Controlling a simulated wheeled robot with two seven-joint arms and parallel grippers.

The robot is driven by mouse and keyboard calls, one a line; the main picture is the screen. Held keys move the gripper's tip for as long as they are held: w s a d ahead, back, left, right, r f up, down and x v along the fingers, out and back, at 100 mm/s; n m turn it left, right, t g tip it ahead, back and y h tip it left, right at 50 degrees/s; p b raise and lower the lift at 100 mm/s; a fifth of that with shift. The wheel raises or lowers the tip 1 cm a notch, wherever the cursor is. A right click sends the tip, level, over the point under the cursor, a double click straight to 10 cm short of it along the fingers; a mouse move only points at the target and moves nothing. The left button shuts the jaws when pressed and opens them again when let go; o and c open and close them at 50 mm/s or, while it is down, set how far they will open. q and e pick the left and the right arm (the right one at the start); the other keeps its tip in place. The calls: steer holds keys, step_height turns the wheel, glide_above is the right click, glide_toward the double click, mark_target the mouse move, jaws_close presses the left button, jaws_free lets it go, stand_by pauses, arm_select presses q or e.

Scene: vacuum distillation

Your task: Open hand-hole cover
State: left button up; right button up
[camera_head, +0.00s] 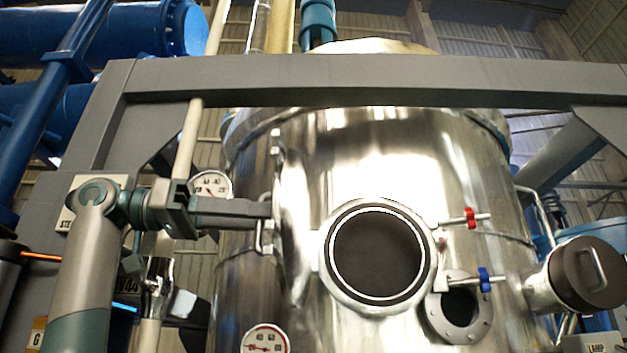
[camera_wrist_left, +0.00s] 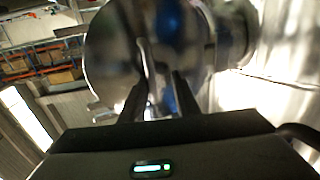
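The hand-hole cover (camera_wrist_left: 112,58) appears in the left wrist view as a blurred, shiny round disc. A thin bar handle (camera_wrist_left: 146,66) stands out from it. In the head view a small bent handle (camera_head: 261,238) shows at the left side of the steel vessel (camera_head: 300,170). My left gripper (camera_head: 266,212) reaches in from the left, its fingertips at this handle. In the wrist view its two fingers (camera_wrist_left: 161,92) are apart, with the handle near the left finger; contact is unclear. My right gripper is not in view.
A round port (camera_head: 376,253) is on the vessel's front, with red (camera_head: 470,217) and blue (camera_head: 485,280) valve handles beside it. A dark-capped lamp fitting (camera_head: 588,275) juts out at right. A grey frame beam (camera_head: 380,82) crosses above. Gauges (camera_head: 211,186) sit near my left arm.

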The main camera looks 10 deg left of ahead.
arm_select(q)
steer(key=r, duration=0.2)
steer(key=d+r, duration=0.1)
steer(key=s+d+r+b, duration=0.1)
steer(key=r, duration=0.1)
steer(key=shift+d+r, duration=0.1)
steer(key=shift+r, duration=0.25)
steer(key=s+d+r, duration=0.1)
steer(key=d+r, duration=0.3)
steer(key=d, duration=0.5)
steer(key=shift+s+d+r, duration=0.15)
steer(key=shift+s+d, duration=0.15)
steer(key=shift+s, duration=0.05)
steer(key=shift+w+a, duration=0.1)
steer(key=shift+a, duration=0.1)
jaws_close()
